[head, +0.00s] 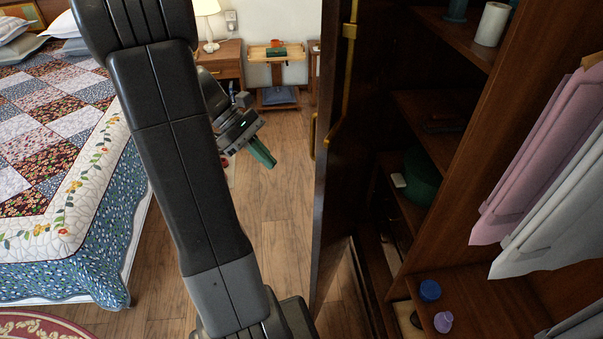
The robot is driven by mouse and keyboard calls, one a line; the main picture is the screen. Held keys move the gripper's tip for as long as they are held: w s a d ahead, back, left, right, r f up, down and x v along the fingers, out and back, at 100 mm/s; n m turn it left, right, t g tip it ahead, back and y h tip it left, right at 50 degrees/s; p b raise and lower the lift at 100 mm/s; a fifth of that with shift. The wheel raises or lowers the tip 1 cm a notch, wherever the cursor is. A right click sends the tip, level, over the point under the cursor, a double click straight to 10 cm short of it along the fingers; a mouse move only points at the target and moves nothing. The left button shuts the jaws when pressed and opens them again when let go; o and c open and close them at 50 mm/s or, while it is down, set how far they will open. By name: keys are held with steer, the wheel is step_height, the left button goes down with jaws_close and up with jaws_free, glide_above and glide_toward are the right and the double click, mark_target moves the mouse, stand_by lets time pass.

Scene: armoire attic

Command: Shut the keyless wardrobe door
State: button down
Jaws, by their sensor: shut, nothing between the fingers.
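The dark wooden wardrobe door (333,130) stands open in the head view, seen nearly edge-on to the left of the wardrobe's shelves. A brass handle (317,137) sticks out on its left side, and a brass fitting (349,30) runs along its upper part. I cannot make out a key in the door. My gripper (266,158), with green fingertips, is shut and empty. In the picture it is left of the door and its handle, over the wooden floor, with a visible gap between them.
The open wardrobe (480,120) holds shelves, hanging pink and grey clothes, a blue lid (429,291) and a purple bottle (443,321). A quilted bed (70,160) fills the left. A nightstand (222,62) and small stand (278,55) are at the back.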

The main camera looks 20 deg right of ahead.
steer(key=s+d+r+x, duration=0.1)
steer(key=r+x, duration=0.1)
steer(key=x, duration=1.1)
steer(key=shift+s, duration=0.2)
steer(key=shift+d, duration=0.2)
steer(key=s+d+n+t+h+b, duration=0.1)
steer(key=s+d+n+b, duration=0.1)
steer(key=s+d, duration=0.3)
steer(key=s+d+n+t+b, duration=0.2)
steer(key=s+d+b, duration=0.1)
steer(key=d, duration=0.7)
steer(key=s+d+n+t+h+b, duration=0.1)
steer(key=s+d+n+b, duration=0.1)
steer(key=s+d, duration=0.4)
steer(key=d+b, duration=0.1)
steer(key=d, duration=0.1)
steer(key=shift+s+d+r+n+h, duration=0.3)
steer(key=shift+s+d, duration=0.1)
